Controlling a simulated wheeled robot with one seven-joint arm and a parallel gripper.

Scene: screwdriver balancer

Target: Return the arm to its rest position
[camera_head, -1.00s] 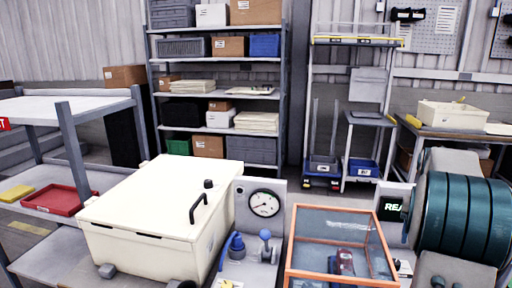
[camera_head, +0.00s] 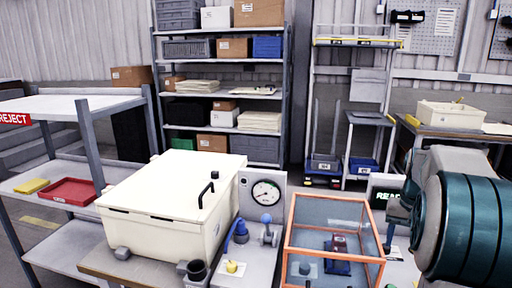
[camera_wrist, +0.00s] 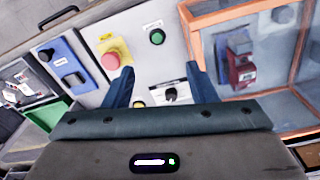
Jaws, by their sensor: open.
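My gripper (camera_wrist: 158,92) shows in the wrist view with its two blue fingers spread apart and nothing between them. It hangs over a light panel (camera_wrist: 180,45) that carries a red stop button (camera_wrist: 111,60) on a yellow base, a green button (camera_wrist: 157,37) and a black knob (camera_wrist: 171,94). My arm (camera_head: 465,225) fills the right side of the head view, its teal links folded close to the camera. The gripper itself is not seen in the head view.
An orange-framed clear box (camera_head: 335,212) holds a red and blue device (camera_head: 338,250). A cream lidded chest (camera_head: 165,205) stands left of a dial gauge (camera_head: 266,192). A cart with a red tray (camera_head: 70,191) is at the left. Shelves (camera_head: 217,92) stand behind.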

